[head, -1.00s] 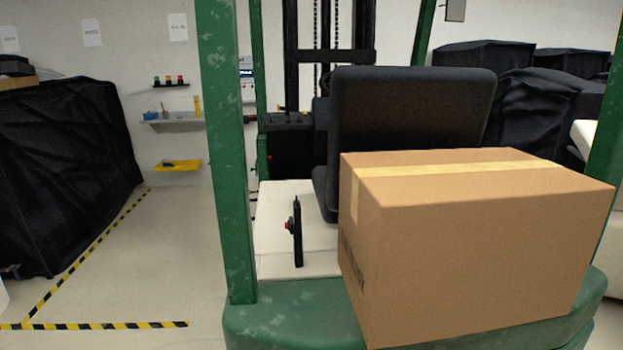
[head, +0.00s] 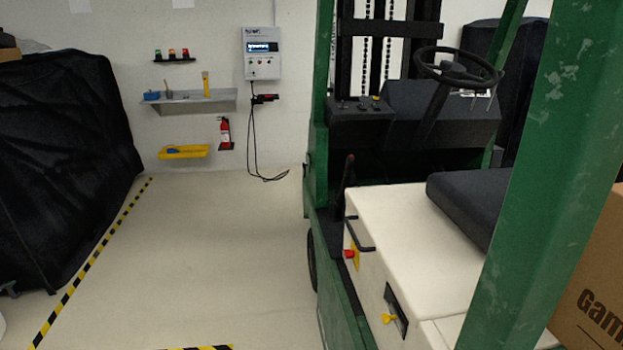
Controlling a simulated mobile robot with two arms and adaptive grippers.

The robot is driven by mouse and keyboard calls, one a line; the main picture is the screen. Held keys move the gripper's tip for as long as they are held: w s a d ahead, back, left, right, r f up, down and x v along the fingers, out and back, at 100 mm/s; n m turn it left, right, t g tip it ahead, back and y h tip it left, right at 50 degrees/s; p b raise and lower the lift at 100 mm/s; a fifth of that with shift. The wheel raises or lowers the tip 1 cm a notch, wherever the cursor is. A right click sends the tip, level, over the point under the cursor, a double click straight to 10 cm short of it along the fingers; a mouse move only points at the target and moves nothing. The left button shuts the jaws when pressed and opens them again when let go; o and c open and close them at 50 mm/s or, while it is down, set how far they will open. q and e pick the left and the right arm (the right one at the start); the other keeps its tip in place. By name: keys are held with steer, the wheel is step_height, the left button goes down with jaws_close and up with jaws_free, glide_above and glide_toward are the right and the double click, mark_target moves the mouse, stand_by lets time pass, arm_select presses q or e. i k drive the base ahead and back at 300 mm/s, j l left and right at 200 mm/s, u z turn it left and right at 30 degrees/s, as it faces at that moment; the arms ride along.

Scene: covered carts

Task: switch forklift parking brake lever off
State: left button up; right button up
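A green forklift (head: 580,140) fills the right side of the head view, seen from its rear left. Its cream seat base (head: 410,240) carries a dark seat (head: 465,205). An upright dark lever (head: 347,172) stands at the left edge of the cab floor, in front of the seat base. On the seat base's left side are a red knob (head: 349,253) by a black handle (head: 360,235) and a yellow knob (head: 388,318) on a dark plate. I cannot tell for certain which is the parking brake lever. Neither gripper is in view.
A cardboard box (head: 592,300) sits on the forklift's rear at right. Clear floor (head: 220,250) lies to the forklift's left, bounded by yellow-black tape (head: 85,270) and a black covered cart (head: 65,170). A wall charger (head: 262,55) with a cable hangs behind.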

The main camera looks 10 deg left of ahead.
mark_target(349, 161)
steer(key=i+j, duration=0.1)
steer(key=j, duration=0.35)
steer(key=i+j, duration=0.15)
steer(key=j, duration=0.3)
steer(key=i+j+z, duration=0.1)
steer(key=j, duration=0.3)
steer(key=i+j, duration=0.35)
steer(key=i, duration=0.25)
steer(key=i+j+z, duration=0.1)
steer(key=i+j, duration=0.3)
steer(key=i, duration=0.15)
steer(key=i+j, duration=0.4)
steer(key=i, duration=0.15)
